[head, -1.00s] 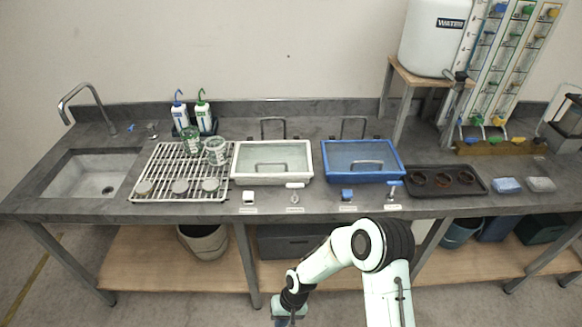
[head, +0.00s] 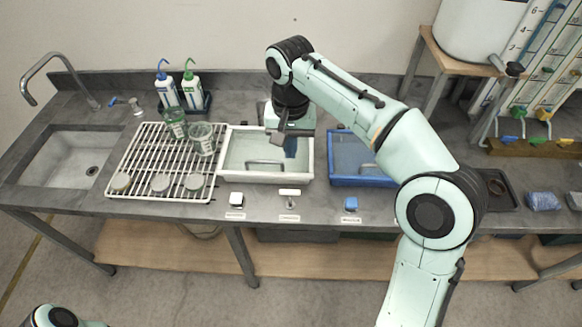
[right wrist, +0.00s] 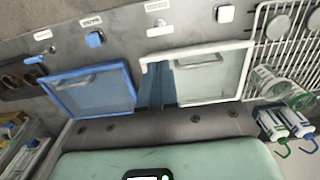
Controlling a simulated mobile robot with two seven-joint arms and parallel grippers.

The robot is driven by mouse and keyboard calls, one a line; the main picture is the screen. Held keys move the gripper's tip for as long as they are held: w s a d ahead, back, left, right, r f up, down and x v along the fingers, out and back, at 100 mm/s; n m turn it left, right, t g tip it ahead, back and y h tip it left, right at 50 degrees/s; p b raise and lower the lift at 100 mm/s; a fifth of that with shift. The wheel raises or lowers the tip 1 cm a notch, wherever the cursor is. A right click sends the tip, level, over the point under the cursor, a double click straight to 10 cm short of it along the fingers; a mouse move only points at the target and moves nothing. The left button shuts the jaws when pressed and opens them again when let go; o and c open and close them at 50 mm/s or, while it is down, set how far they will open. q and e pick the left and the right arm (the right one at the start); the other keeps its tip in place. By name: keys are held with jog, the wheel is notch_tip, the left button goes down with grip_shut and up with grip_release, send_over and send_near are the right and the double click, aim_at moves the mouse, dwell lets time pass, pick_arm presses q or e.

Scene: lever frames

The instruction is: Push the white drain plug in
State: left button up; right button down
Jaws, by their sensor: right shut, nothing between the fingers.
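A small white square block (head: 236,200), which looks like the white plug, sits on the counter's front strip before the white-rimmed basin (head: 222,165). It also shows in the right wrist view (right wrist: 225,14). Whether it is raised or pushed in I cannot tell. A white T-shaped handle (head: 289,193) stands just right of it. My right gripper (head: 280,139) is shut and empty, pointing down over the right part of the white basin, behind and to the right of the block. My left gripper is out of view.
A blue basin (head: 345,180) and blue block (head: 350,204) lie to the right, partly behind my right arm. A wire rack (head: 140,165) with jars stands left, bottles (head: 192,88) behind it.

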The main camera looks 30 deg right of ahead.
jog(key=b, duration=0.3)
send_near(291, 191)
notch_tip(291, 191, down, 5)
jog(key=shift+f, duration=0.15)
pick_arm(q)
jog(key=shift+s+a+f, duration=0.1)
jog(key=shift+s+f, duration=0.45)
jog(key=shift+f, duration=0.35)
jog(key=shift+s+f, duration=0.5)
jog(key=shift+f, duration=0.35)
pick_arm(e)
jog(key=shift+a+f, duration=0.1)
jog(key=shift+f, duration=0.65)
